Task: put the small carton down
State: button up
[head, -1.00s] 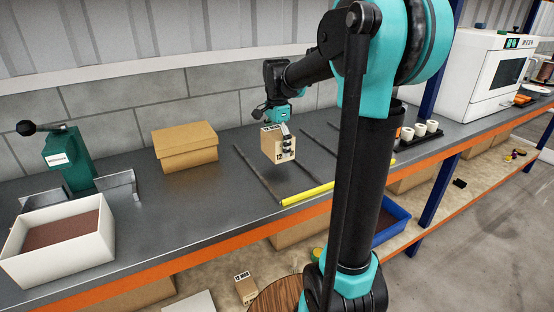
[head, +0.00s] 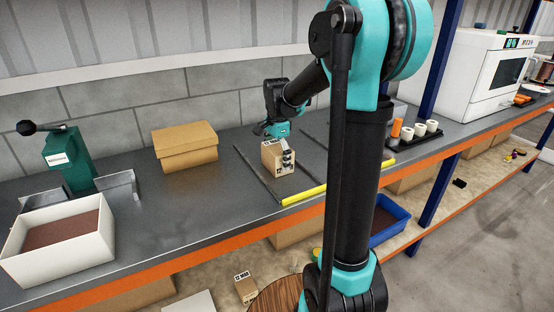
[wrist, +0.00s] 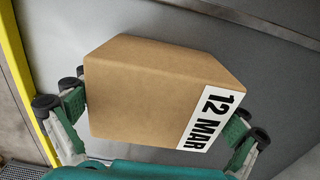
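The small carton (head: 271,160) is a brown box with a white "12 MAR" label. It is upright on or just above the grey bench top, between two dark strips; I cannot tell whether its underside fully touches. My gripper (head: 285,158) is around it, with fingers at opposite sides. In the wrist view the carton (wrist: 150,95) fills the space between the fingers of my gripper (wrist: 155,120). The pads lie close against its sides and appear to hold it. Its underside is hidden.
A yellow bar (head: 305,195) lies along the bench's front edge, with dark strips (head: 258,173) at left and right of the carton. A larger brown box (head: 186,150) stands to the left. A white tray (head: 100,245) and a green press (head: 68,160) are further left.

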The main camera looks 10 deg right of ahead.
dwell(0.3)
notch_tip(320, 180, up, 12)
jog(key=shift+r, duration=0.15)
dwell(0.4)
